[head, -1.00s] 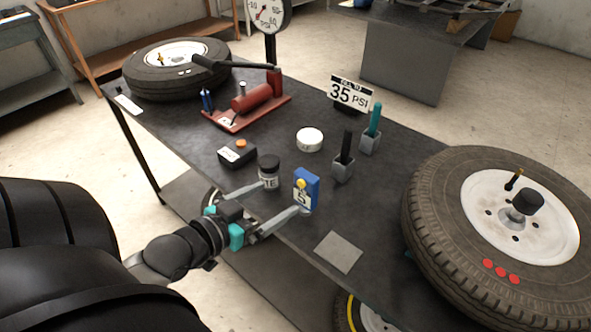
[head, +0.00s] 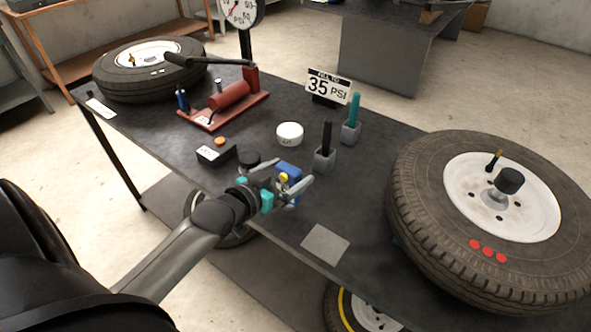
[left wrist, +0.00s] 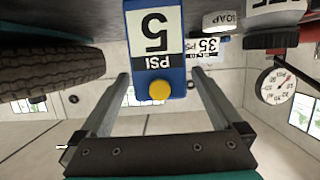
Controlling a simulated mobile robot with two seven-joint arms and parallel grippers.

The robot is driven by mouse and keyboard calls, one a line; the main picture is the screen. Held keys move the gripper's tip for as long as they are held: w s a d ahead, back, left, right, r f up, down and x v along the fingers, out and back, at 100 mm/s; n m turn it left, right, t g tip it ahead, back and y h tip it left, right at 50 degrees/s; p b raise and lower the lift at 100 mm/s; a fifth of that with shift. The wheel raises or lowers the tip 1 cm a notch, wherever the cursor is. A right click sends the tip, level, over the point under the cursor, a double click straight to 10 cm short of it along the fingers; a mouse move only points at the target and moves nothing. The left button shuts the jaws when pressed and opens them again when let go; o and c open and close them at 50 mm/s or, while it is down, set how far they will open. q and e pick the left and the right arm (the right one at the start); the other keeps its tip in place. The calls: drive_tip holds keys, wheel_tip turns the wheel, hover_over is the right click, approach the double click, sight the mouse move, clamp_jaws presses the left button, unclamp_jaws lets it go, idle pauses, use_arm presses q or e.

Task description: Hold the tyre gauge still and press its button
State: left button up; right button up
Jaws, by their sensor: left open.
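The tyre gauge (head: 289,168) is a small blue box with a white label and a yellow button, upright near the front edge of the dark table. In the left wrist view the gauge (left wrist: 175,70) appears upside down, its label reading 5 PSI and its yellow button (left wrist: 159,91) facing the camera. My left gripper (head: 293,174) is open, with one finger on each side of the gauge. In the wrist view there is a visible gap between each finger and the box. The gauge's lower part is partly hidden in the head view. My right gripper is not in view.
A black box with an orange button (head: 217,155), a white tub (head: 289,134) and holders (head: 325,158) stand behind. A large tyre (head: 425,225) lies right; a grey pad (head: 325,245) lies in front.

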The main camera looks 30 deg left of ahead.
sight(295, 169)
use_arm(q)
drive_tip(key=shift+x, duration=1.6)
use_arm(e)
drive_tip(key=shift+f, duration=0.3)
use_arm(q)
clamp_jaws()
idle(0.8)
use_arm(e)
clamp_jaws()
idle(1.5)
